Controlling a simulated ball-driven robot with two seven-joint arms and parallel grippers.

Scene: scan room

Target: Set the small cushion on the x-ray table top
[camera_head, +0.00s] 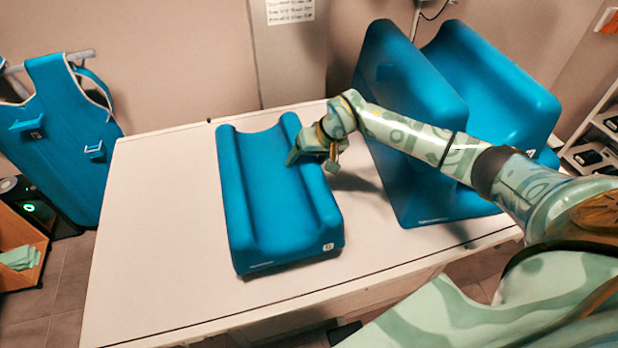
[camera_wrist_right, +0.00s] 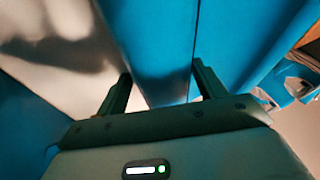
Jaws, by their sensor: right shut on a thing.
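The small cushion (camera_head: 272,195) is a blue block with a long hollow between two raised sides. In the head view it is over the middle of the white x-ray table top (camera_head: 165,215), level or nearly so; I cannot tell if its underside touches everywhere. My right gripper (camera_head: 308,155) is at its right raised side, towards the far end. In the right wrist view the two dark fingers of my gripper (camera_wrist_right: 161,78) stand on either side of the cushion's blue side (camera_wrist_right: 155,45), shut on it. My left gripper is not in view.
A large blue cushion (camera_head: 400,90) with tall sides stands on the table's right part, behind my right arm. A blue apron (camera_head: 60,140) hangs at the left above an orange-brown cabinet (camera_head: 20,235). Shelves (camera_head: 595,145) stand at far right. The table's left part is bare.

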